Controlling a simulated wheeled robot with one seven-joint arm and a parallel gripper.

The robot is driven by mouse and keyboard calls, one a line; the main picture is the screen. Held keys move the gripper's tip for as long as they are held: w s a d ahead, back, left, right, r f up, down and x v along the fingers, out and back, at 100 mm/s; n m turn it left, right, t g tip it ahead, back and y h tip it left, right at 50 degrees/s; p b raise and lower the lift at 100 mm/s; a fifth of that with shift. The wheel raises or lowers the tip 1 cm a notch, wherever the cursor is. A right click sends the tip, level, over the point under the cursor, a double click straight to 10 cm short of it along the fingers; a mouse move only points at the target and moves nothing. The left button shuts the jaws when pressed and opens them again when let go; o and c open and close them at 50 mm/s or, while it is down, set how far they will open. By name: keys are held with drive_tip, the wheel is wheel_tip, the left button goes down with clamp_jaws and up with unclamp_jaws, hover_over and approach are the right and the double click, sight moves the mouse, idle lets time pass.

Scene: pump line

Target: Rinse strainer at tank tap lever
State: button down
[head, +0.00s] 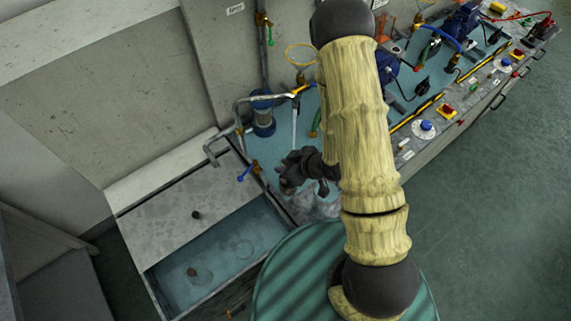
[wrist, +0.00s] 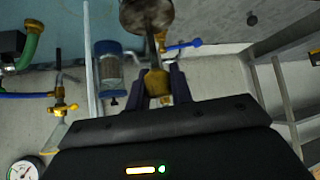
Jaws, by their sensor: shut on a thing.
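My gripper (wrist: 164,78) is shut on a small brass-coloured part, which I take to be the end of the strainer (wrist: 156,84). A grey-brown rounded body (wrist: 146,14) shows beyond the fingers at the top of the wrist view; I cannot tell whether it joins the held part. In the head view my gripper (head: 289,183) is dark, right of the tap's blue lever (head: 245,173), and the strainer is not clear there. The lever also shows in the wrist view (wrist: 184,45), just beyond the fingers. The grey bent tap pipe (head: 212,152) reaches over the tank (head: 160,208).
The tank's open part holds water (head: 235,245). A blue-capped clear filter housing (head: 263,117) stands behind my gripper, and also shows in the wrist view (wrist: 109,68). Pumps, hoses and knobs fill the bench at upper right. Green floor (head: 500,220) is clear on the right.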

drive_tip(key=w+f+p, duration=0.1)
drive_tip(key=w+f, duration=0.1)
drive_tip(key=w, duration=1.1)
drive_tip(key=shift+w+d+f, duration=0.35)
idle(0.4)
drive_tip(key=shift+d, duration=0.2)
idle(0.3)
drive_tip(key=shift+d, duration=0.4)
idle(0.5)
